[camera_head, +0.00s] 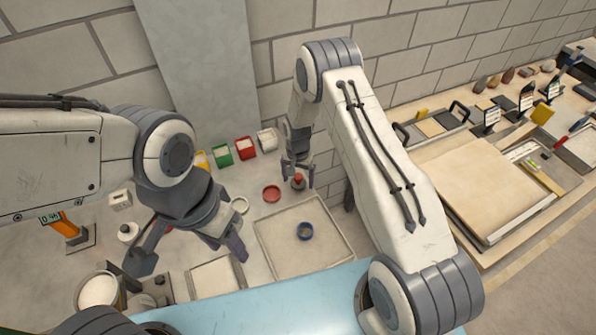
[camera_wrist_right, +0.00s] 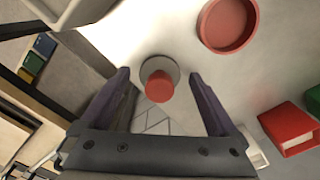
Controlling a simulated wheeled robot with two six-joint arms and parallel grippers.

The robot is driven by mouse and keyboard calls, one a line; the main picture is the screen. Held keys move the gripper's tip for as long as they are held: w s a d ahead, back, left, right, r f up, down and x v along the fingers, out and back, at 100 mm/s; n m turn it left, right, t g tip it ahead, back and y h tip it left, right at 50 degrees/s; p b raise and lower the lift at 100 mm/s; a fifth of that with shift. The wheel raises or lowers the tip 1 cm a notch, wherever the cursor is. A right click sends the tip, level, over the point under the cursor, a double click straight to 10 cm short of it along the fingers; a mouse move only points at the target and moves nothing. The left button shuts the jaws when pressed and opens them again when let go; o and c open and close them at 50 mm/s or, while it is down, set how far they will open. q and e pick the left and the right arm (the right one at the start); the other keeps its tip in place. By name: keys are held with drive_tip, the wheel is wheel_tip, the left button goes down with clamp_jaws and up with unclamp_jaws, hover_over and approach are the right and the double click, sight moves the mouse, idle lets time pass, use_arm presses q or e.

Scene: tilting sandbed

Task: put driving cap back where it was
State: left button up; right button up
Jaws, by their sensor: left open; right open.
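A grey disc with a red knob (camera_wrist_right: 158,85), which looks like the driving cap, sits on the light table; its red top shows in the head view (camera_head: 298,179). My right gripper (camera_head: 297,171) is above it, open. In the right wrist view the disc and knob lie between the fingertips (camera_wrist_right: 158,75), with a gap on both sides. I cannot tell how far below the fingertips it is. My left gripper (camera_head: 192,250) is open and empty over the front left of the table, near a shallow tray (camera_head: 214,278).
A red dish (camera_head: 271,193) lies left of the knobbed disc. Green (camera_head: 221,155) and red (camera_head: 244,147) boxes stand along the wall. A second bench (camera_head: 480,185) is at the right.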

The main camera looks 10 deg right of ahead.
sight(298, 177)
drive_tip(key=s+a+r+n+b, duration=0.1)
drive_tip(key=s+a+r+b, duration=0.15)
drive_tip(key=r, duration=0.65)
drive_tip(key=s+a+r+n+b, duration=0.1)
drive_tip(key=s+a+r+b, duration=0.15)
drive_tip(key=r, duration=0.55)
drive_tip(key=s+a+r+n, duration=0.4)
drive_tip(key=s+a+r, duration=0.15)
drive_tip(key=s, duration=0.25)
drive_tip(key=s+r+n, duration=0.2)
drive_tip(key=s+n, duration=0.2)
drive_tip(key=s, duration=0.5)
drive_tip(key=s+r+n+y, duration=0.1)
drive_tip(key=s+n, duration=0.3)
drive_tip(key=s, duration=0.6)
drive_tip(key=shift+s+d+r, duration=0.15)
drive_tip(key=shift+s+r, duration=0.1)
drive_tip(key=shift+r, duration=0.4)
